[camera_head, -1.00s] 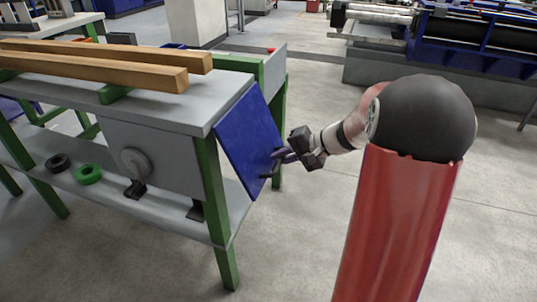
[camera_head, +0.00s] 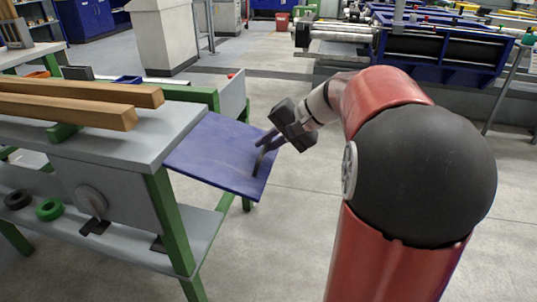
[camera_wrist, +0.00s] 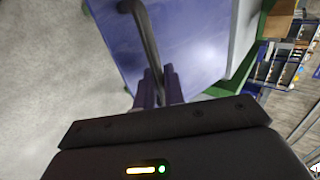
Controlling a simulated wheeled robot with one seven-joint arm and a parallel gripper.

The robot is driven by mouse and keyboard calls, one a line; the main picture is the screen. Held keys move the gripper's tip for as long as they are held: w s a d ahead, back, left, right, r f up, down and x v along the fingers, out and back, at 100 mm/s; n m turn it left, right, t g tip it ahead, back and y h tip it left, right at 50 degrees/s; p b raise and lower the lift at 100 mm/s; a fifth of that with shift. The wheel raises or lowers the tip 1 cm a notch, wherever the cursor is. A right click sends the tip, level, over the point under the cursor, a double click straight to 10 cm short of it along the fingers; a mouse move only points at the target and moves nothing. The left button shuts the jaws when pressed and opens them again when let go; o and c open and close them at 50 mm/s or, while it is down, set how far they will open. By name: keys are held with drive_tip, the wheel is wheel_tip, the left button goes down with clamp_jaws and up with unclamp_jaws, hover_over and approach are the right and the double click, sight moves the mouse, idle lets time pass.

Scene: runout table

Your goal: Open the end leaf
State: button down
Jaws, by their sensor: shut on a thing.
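The end leaf (camera_head: 220,152) is a blue panel hinged at the right end of the grey-topped table (camera_head: 150,150). It stands out from the table end, close to level, with its outer edge a little lower. A dark bar handle (camera_head: 258,165) sits near its outer edge. My gripper (camera_head: 268,138) reaches in from the right and is shut on the handle. In the wrist view the two fingers (camera_wrist: 158,88) close around the dark handle (camera_wrist: 146,40), with the blue leaf (camera_wrist: 190,40) behind. The leaf's underside is hidden.
Two wooden beams (camera_head: 75,108) lie on the tabletop. A black ring (camera_head: 18,199) and a green ring (camera_head: 49,209) lie on the lower shelf. Open floor (camera_head: 290,220) lies right of the table. A blue machine (camera_head: 440,50) stands at the back right.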

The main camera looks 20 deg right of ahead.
drive_tip(key=shift+w+a+r+g+h, duration=0.15)
drive_tip(key=shift+r+g+h, duration=0.3)
drive_tip(key=shift+r, duration=0.7)
drive_tip(key=shift+w+a+r+g+h, duration=0.15)
drive_tip(key=shift+r+g+h, duration=0.3)
drive_tip(key=shift+r, duration=0.65)
drive_tip(key=shift+s+a, duration=0.1)
drive_tip(key=c, duration=1.6)
unclamp_jaws()
drive_tip(key=shift+c, duration=0.2)
drive_tip(key=v, duration=0.7)
drive_tip(key=shift+r, duration=0.3)
drive_tip(key=shift+s, duration=0.1)
